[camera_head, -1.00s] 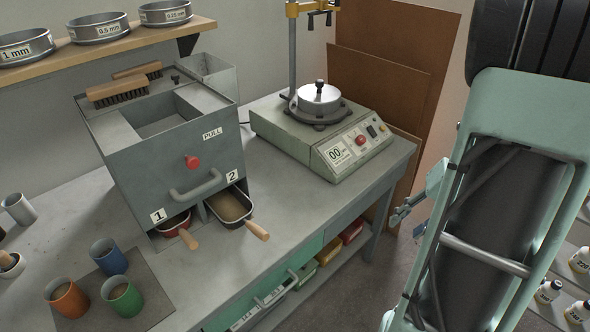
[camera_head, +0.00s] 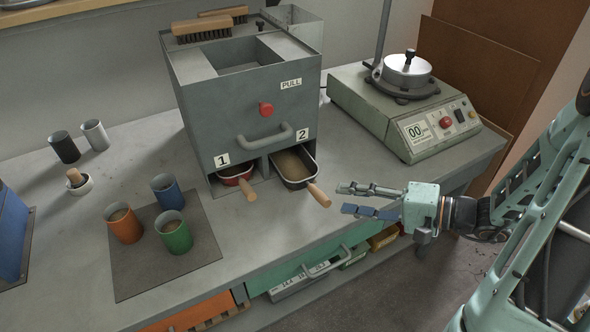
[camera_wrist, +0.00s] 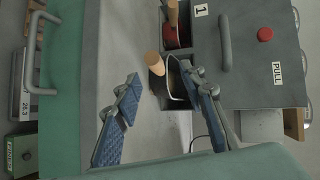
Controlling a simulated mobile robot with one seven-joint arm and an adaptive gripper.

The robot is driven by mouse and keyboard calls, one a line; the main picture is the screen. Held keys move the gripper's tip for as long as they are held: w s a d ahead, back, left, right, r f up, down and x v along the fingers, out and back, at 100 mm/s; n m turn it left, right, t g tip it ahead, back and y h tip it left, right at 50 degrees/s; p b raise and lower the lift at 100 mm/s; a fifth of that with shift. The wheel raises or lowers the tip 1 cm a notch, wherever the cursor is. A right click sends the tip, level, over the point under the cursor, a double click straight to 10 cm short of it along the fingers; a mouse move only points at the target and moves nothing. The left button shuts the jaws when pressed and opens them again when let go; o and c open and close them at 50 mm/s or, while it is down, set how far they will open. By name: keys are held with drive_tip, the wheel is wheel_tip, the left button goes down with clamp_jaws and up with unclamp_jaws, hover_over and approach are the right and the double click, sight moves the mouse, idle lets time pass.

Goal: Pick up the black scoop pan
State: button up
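The black scoop pan (camera_head: 292,168) sits in slot 2 at the foot of the grey box, with sandy material in it and its wooden handle (camera_head: 319,195) sticking out over the bench. My gripper (camera_head: 352,199) is open and empty, to the right of the handle and apart from it. In the wrist view my gripper (camera_wrist: 167,104) has its two blue-padded fingers spread, with the handle (camera_wrist: 155,64) lying ahead of the gap between them. The pan (camera_wrist: 177,82) shows there partly behind a finger.
A red scoop pan (camera_head: 234,174) sits in slot 1 to the left. The grey box (camera_head: 240,110) has a pull handle (camera_head: 273,138) above the pans. A sieve shaker (camera_head: 403,107) stands behind to the right. Cups stand on a mat (camera_head: 146,272) at left.

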drive_tip(key=x, duration=0.5)
drive_tip(key=shift+s+f, duration=0.1)
drive_tip(key=shift+f, duration=0.25)
drive_tip(key=shift+c, duration=0.4)
clamp_jaws()
drive_tip(key=shift+r, duration=0.1)
